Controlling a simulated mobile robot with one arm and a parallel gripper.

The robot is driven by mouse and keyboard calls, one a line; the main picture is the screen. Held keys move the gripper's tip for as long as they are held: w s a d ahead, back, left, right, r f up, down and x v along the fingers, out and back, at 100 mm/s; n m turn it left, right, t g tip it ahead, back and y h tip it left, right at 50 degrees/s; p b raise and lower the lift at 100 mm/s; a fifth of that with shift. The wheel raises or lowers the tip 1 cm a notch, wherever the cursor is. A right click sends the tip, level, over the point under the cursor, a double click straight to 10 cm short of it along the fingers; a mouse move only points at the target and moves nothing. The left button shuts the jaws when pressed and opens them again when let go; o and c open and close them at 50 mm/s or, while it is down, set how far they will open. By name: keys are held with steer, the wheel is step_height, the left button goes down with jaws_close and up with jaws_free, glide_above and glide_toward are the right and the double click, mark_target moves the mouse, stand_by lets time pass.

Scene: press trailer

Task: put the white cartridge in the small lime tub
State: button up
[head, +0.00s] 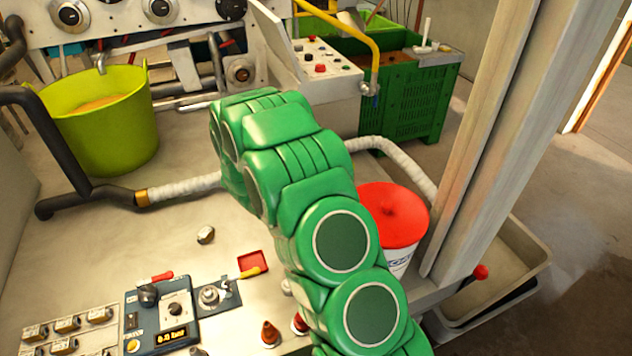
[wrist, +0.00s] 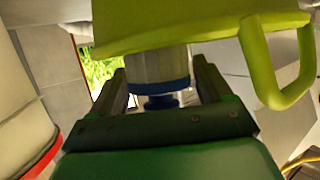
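In the wrist view, my gripper (wrist: 160,82) has a pale grey-white cylinder with a blue band and blue end, the white cartridge (wrist: 158,66), between its fingers. The fingers look closed on its sides. A lime tub (wrist: 190,25) with a loop handle fills the top of that view. Its edge hides the cartridge's far end, and I cannot tell whether that end is inside or behind it. In the head view, my green arm hides my gripper and the cartridge. A large lime tub (head: 105,135) stands at the left there; I cannot tell whether it is the same tub.
A white bucket with a red lid (head: 393,220) stands right of my arm. A control box (head: 175,310) and small tools lie at the front. A metal nut (head: 206,235) lies on the grey top. A green crate (head: 410,100) and a metal post (head: 505,130) stand to the right.

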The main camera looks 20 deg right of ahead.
steer(key=shift+o, duration=0.9)
steer(key=shift+r, duration=0.1)
